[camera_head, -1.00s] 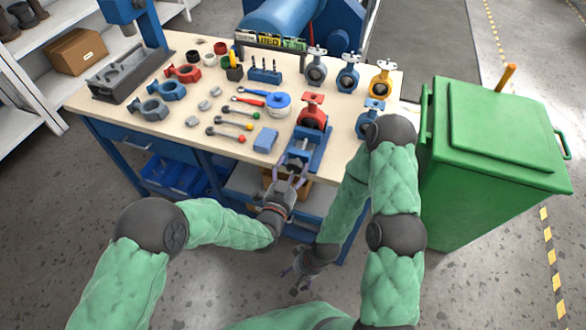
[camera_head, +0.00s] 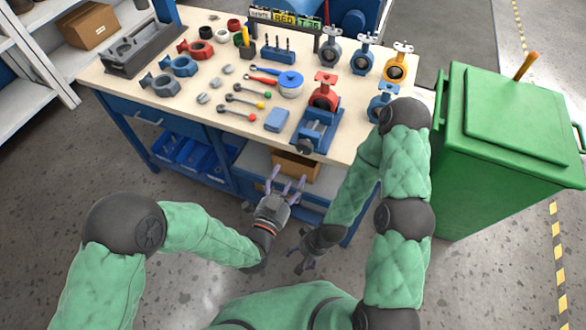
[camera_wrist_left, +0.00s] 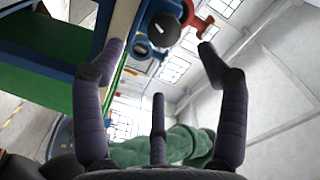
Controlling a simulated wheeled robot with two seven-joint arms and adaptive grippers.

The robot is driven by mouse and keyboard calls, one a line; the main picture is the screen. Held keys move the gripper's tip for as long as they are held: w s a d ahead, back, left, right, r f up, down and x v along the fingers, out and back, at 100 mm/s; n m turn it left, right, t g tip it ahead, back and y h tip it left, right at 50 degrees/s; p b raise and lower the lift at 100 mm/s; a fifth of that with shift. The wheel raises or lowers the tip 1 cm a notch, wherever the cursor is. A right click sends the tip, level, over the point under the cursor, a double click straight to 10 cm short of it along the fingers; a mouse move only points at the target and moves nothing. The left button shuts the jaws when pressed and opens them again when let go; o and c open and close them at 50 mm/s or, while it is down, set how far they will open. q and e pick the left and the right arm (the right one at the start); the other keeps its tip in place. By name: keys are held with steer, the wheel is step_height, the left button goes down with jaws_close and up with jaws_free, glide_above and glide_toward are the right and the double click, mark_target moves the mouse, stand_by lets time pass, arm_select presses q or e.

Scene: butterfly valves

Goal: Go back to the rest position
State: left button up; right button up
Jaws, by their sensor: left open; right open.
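My left gripper (camera_head: 286,183) is open and empty in front of the workbench, below the level of its top. In the left wrist view its fingers (camera_wrist_left: 160,75) are spread with nothing between them. The wrist view looks up past the bench edge toward the ceiling. My right gripper (camera_head: 303,264) is open, lower and a little to the right, over the floor. It looks empty, though it is small and dark there. A red valve (camera_head: 323,92) stands on the blue vise (camera_head: 316,128) at the bench's front right, apart from both grippers.
The workbench (camera_head: 190,103) carries several valves, valve bodies, screwdriver-like levers and a blue-lidded pot (camera_head: 290,84). A green bin (camera_head: 510,140) stands right of it. Blue crates (camera_head: 190,155) and a cardboard box (camera_head: 297,166) sit under the top. The floor in front is clear.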

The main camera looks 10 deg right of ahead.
arm_select(q)
steer(key=shift+s+a, duration=0.2)
steer(key=shift+s, duration=0.05)
stand_by(0.4)
steer(key=a+f+n+g+y+p, duration=0.3)
steer(key=a+f+n+g+y, duration=0.35)
steer(key=a+f, duration=0.5)
steer(key=s+a+f+n+g+p, duration=0.2)
steer(key=s+a+f+n+g, duration=0.4)
steer(key=s, duration=0.7)
step_height(320, 180, down, 4)
steer(key=n+g, duration=0.2)
steer(key=n, duration=0.1)
steer(key=shift+r+n, duration=0.15)
steer(key=shift+n, duration=0.2)
arm_select(e)
step_height(320, 180, up, 5)
steer(key=shift+r, duration=0.2)
arm_select(q)
steer(key=shift+h, duration=0.25)
arm_select(e)
steer(key=shift+c, duration=0.3)
